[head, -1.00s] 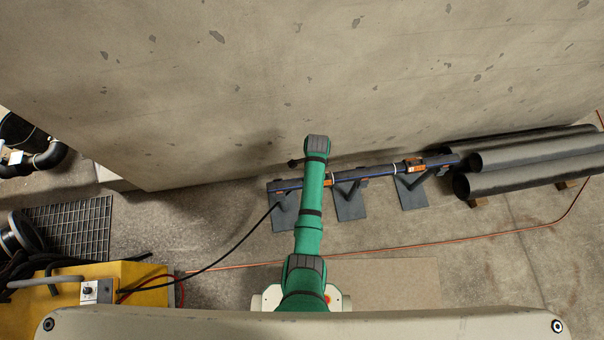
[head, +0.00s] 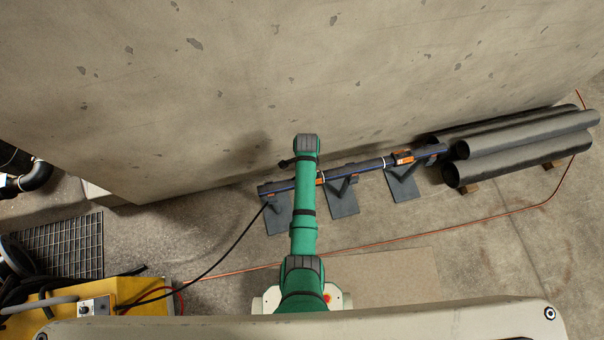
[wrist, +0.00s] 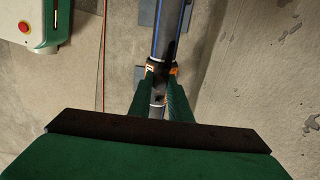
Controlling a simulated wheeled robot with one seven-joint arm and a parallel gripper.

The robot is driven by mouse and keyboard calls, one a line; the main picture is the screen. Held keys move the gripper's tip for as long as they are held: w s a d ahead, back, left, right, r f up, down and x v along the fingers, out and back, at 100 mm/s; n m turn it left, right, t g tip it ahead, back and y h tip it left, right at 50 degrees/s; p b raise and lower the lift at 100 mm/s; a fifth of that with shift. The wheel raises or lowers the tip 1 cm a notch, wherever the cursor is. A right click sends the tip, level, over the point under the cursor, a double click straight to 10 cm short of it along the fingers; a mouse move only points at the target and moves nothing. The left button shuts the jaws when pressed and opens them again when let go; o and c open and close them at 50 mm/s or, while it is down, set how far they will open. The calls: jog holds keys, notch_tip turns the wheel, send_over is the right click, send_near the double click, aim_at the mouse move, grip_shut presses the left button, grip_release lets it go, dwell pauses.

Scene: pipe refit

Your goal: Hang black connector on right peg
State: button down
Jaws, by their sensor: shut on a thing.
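My gripper (wrist: 160,80) shows in the wrist view as two dark green fingers closed on a small black piece with orange beside it, taken to be the black connector (wrist: 156,68). It is right over the pipe line, and its outline is hard to tell from the fittings there. A black cable (head: 228,244) runs from the yellow unit (head: 138,290) to the left end of the blue-striped pipe (head: 368,165). I cannot make out the right peg in either view.
The pipe rests on several grey stands (head: 403,184) close along the concrete wall (head: 330,80). Large dark pipes (head: 525,148) are stacked at the right. An orange hose (head: 450,225) crosses the floor. A floor grate (head: 62,245) lies at the left.

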jog(key=shift+s+r, duration=0.1)
jog(key=shift+r, duration=0.55)
jog(key=shift+w+r, duration=0.3)
jog(key=shift+r, duration=0.45)
jog(key=shift+a, duration=0.15)
jog(key=shift+s, duration=0.1)
jog(key=shift+d+r, duration=0.2)
jog(key=shift+r, duration=0.15)
jog(key=shift+a+r, duration=0.1)
jog(key=shift+r, duration=0.55)
